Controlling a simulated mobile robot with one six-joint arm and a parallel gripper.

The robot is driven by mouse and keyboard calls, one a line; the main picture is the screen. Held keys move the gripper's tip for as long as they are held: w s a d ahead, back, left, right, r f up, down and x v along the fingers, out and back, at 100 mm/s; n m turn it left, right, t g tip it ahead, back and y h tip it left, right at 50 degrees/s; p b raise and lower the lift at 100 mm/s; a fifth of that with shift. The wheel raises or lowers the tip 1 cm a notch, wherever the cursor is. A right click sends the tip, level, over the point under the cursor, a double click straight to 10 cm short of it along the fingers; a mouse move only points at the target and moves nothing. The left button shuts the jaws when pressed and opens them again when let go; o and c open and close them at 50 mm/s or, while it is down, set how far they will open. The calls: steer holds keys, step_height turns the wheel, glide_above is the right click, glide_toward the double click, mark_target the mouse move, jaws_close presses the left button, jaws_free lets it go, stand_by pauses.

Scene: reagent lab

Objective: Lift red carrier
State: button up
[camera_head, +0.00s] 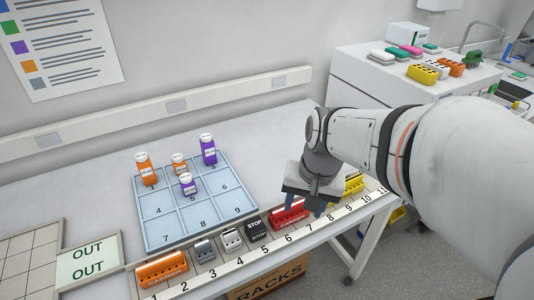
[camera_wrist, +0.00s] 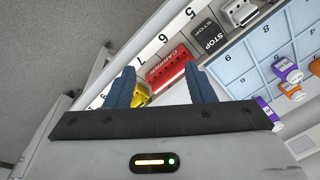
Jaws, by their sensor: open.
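The red carrier (camera_head: 287,214) sits on the numbered strip at the table's front edge, around positions 6 and 7, right of the black STOP block. In the wrist view the red carrier (camera_wrist: 172,68) lies beyond and between my two blue fingers. My gripper (camera_head: 304,208) is over the carrier's right part in the head view, fingers pointing down. In the wrist view my gripper (camera_wrist: 162,82) is open and empty, with a wide gap between the fingers. The head view does not show clearly whether the fingers touch the carrier.
The black STOP block (camera_head: 256,229) stands close left of the red carrier, and a yellow carrier (camera_head: 353,185) stands to its right. Grey and white blocks and an orange carrier (camera_head: 162,268) share the strip. The blue numbered tray (camera_head: 165,234) with several bottles is behind.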

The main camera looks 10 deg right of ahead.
mark_target(293, 205)
steer(key=w+f+m+g+y, duration=0.1)
steer(key=w+f+m, duration=0.1)
steer(key=w+m, duration=0.1)
steer(key=w+d+f+m+y+p, duration=0.1)
steer(key=w+f+m, duration=0.1)
steer(key=w+m, duration=0.1)
steer(key=w+d+f+m+g+y+p, duration=0.1)
steer(key=w+f+m, duration=0.2)
steer(key=w+m, duration=0.1)
steer(key=shift+w+d+g, duration=0.2)
steer(key=shift+w+g, duration=0.1)
steer(key=shift+w, duration=0.05)
steer(key=shift+f+m, duration=0.3)
steer(key=shift+f, duration=0.05)
steer(key=shift+p+x, duration=0.5)
steer(key=shift+x, duration=3.25)
steer(key=shift+s+f, duration=0.1)
steer(key=shift+f, duration=0.05)
steer(key=c, duration=0.8)
